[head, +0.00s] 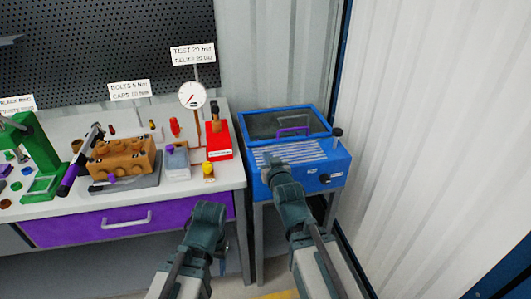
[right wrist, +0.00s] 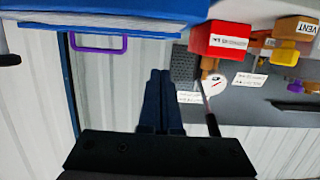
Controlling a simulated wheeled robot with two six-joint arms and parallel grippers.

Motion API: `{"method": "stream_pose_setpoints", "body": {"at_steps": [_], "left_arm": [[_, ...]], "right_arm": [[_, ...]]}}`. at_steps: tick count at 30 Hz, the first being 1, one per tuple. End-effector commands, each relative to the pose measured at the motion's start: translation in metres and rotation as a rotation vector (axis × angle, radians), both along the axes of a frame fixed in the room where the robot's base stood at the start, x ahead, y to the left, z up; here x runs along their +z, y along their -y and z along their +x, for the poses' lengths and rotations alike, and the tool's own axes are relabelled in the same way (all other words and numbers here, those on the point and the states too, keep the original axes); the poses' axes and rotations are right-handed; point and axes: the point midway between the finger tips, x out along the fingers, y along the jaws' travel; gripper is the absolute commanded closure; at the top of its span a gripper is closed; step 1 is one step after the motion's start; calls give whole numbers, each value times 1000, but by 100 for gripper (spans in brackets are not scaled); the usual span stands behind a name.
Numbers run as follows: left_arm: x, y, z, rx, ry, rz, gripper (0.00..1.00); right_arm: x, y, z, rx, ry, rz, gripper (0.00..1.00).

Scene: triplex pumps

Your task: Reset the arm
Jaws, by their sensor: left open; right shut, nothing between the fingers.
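My left arm comes in from the lower left of the head view, and my left gripper (head: 222,246) is low in front of the purple drawer. It is open, though its fingers are mostly hidden behind the wrist. My right arm reaches up over the front of the blue machine, and my right gripper (head: 269,161) is near its slatted top. In the right wrist view the two dark fingers (right wrist: 159,73) lie side by side, shut with nothing between them. Whether the right gripper touches the machine cannot be told.
The blue machine (head: 325,165) with a clear lid stands right of the bench. The bench (head: 235,172) holds an orange pump block (head: 118,158), a green press (head: 42,150), a red box (head: 219,146) and a gauge (head: 192,95). A corrugated wall (head: 430,130) closes the right side.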

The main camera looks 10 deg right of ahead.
Motion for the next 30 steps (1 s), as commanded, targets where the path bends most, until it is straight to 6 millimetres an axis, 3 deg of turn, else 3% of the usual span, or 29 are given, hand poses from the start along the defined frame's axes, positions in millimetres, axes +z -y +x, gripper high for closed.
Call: {"method": "stream_pose_setpoints", "body": {"at_steps": [5, 8, 11, 15, 19, 24, 30], "left_arm": [[3, 0, 0, 0, 0, 0, 46], [13, 0, 0, 0, 0, 0, 46], [30, 0, 0, 0, 0, 0, 46], [55, 0, 0, 0, 0, 0, 46], [75, 0, 0, 1, 0, 0, 46], [93, 0, 0, 1, 0, 0, 46], [102, 0, 0, 1, 0, 0, 46]], "right_arm": [[-2, -3, -1, 4, -20, -2, 100], [-11, -15, -8, 24, -115, -15, 100], [-31, -36, -26, 58, -299, -43, 100], [-61, -63, -75, 110, -615, -109, 100], [-76, -78, -131, 146, -896, -183, 100], [-76, -85, -197, 171, -1180, -273, 100], [-70, -84, -237, 177, -1348, -332, 100]]}}
